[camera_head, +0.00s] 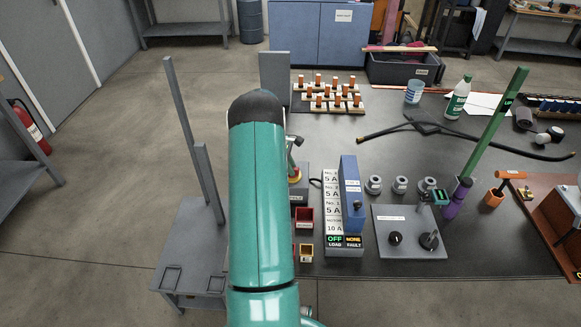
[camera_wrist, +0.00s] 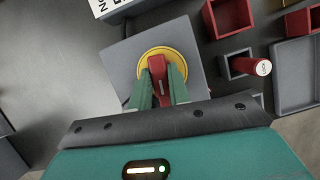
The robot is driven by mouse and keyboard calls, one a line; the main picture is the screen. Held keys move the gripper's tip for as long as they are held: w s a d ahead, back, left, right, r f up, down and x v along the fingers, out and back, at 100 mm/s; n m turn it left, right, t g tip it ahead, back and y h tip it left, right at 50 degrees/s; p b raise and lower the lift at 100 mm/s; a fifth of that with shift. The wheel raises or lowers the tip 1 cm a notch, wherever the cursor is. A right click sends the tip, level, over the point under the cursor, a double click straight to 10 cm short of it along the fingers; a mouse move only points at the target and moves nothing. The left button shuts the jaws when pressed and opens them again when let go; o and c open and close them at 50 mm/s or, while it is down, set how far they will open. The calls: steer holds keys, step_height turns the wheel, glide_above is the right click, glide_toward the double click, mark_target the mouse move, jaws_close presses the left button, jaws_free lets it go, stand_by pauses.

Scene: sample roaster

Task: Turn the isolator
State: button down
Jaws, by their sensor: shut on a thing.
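The isolator shows in the wrist view as a red handle (camera_wrist: 157,66) on a round yellow plate (camera_wrist: 186,63), mounted on a grey box (camera_wrist: 122,58). My gripper (camera_wrist: 162,88) has its two green fingers closed on the red handle, one on each side. In the head view the isolator's grey box (camera_head: 301,184) is partly hidden behind my teal arm, with only a little red and yellow showing. The handle points roughly up the picture in the wrist view, slightly tilted.
A breaker panel (camera_head: 333,215) with labels and lit OFF LOAD and NONE FAULT displays stands right of the isolator. Small red trays (camera_head: 304,218) lie close by. A grey knob plate (camera_head: 410,240) lies further right.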

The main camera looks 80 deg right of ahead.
steer(key=m, duration=0.2)
steer(key=m+y, duration=0.1)
steer(key=m, duration=0.1)
steer(key=shift+d+y, duration=0.15)
steer(key=shift+y, duration=0.15)
steer(key=m, duration=0.2)
steer(key=m+t+y, duration=0.1)
steer(key=m, duration=0.1)
steer(key=shift+d+m+y, duration=0.1)
steer(key=shift+m+y, duration=0.2)
steer(key=shift+m, duration=0.1)
steer(key=m+t+y, duration=0.1)
steer(key=m, duration=0.2)
steer(key=shift+s+m, duration=0.15)
steer(key=shift+m, duration=0.15)
steer(key=shift+d+m+t, duration=0.1)
steer(key=shift+m+t, duration=0.7)
steer(key=shift+m, duration=1.1)
steer(key=shift+y, duration=0.3)
steer(key=c, duration=1.3)
jaws_free()
